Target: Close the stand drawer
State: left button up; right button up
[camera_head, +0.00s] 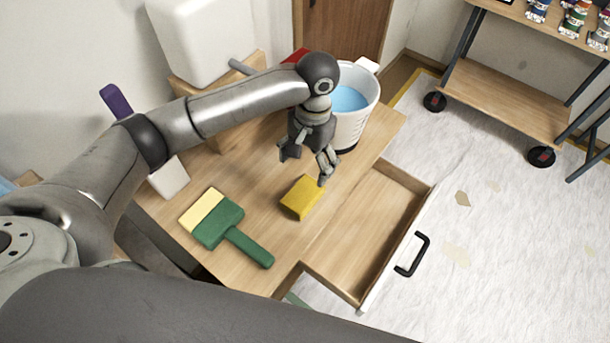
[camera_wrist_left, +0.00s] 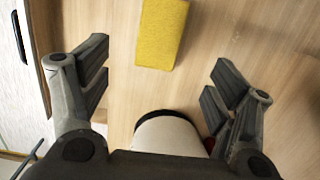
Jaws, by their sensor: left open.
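The stand drawer (camera_head: 372,232) is pulled out from the right side of the wooden stand (camera_head: 268,213), and its inside looks empty. Its white front (camera_head: 400,247) carries a black handle (camera_head: 412,254). My left gripper (camera_head: 308,158) is open and empty above the stand top, between the bucket and the yellow sponge, left of the drawer. In the left wrist view its fingers (camera_wrist_left: 152,92) are spread wide. My right gripper is not in view.
On the stand are a yellow sponge (camera_head: 302,197), a green brush (camera_head: 226,226) and a white bucket (camera_head: 359,110) with blue liquid. A wheeled shelf (camera_head: 520,98) stands at the upper right. The sheeted floor right of the handle is clear.

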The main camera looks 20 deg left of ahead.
aim_at(356, 253)
jog(key=k+l, duration=0.2)
jog(key=k, duration=0.3)
jog(key=k+l, duration=0.2)
jog(key=k, duration=0.25)
jog(key=k+l, duration=0.2)
jog(key=k, duration=0.3)
